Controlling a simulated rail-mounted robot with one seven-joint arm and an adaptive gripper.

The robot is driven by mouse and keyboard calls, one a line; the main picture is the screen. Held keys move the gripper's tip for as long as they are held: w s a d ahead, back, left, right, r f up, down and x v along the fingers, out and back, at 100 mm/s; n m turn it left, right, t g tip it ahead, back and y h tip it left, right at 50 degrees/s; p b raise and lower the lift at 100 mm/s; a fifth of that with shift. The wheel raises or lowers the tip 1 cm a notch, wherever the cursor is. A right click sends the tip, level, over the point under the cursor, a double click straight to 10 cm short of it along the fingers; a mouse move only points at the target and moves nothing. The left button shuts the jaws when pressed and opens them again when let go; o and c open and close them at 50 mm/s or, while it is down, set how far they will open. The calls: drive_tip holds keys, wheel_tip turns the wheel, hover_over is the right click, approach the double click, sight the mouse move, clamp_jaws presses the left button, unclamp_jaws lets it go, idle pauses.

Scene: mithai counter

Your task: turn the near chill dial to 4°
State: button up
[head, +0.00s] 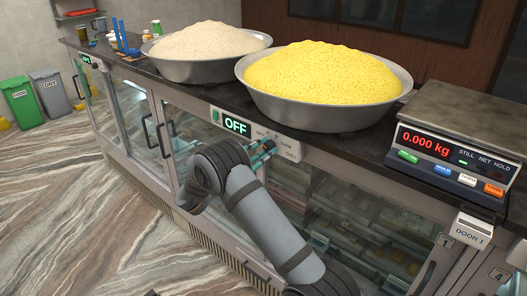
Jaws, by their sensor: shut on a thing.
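The near chill panel (285,149) is set in the counter front below the yellow heap. Its green-lit display (236,125) reads OFF, and small lettering surrounds the dial position. My gripper (267,147) reaches up to this panel from below, and its teal fingers are shut on the near chill dial. The dial is mostly hidden by the fingers, so its pointer and setting cannot be read. A second, far panel (91,61) with a green display is on the counter front at the far left.
Two metal bowls stand on the dark counter, one with a pale heap (208,40) and one with a yellow heap (322,73). A scale (450,150) reading 0.000 kg is at right. Glass doors lie below the counter. Green (22,101) and grey (50,92) bins stand at far left.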

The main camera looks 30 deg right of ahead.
drive_tip(key=shift+s+f+b, duration=0.1)
drive_tip(key=shift+f+b, duration=0.15)
drive_tip(key=shift+b, duration=0.05)
drive_tip(key=shift+f+m+b, duration=0.1)
drive_tip(key=shift+m+b, duration=0.5)
drive_tip(key=shift+b, duration=0.05)
drive_tip(key=m+b, duration=0.3)
drive_tip(key=shift+f+b, duration=0.15)
drive_tip(key=shift+b, duration=0.15)
drive_tip(key=m+b, duration=0.2)
drive_tip(key=b, duration=0.1)
drive_tip(key=shift+m, duration=0.3)
drive_tip(key=shift+r+m+b, duration=0.25)
drive_tip(key=shift+m+b, duration=0.15)
drive_tip(key=shift+b, duration=0.1)
drive_tip(key=o, duration=1)
drive_tip(key=shift+a+r, duration=0.1)
drive_tip(key=shift+o, duration=0.7)
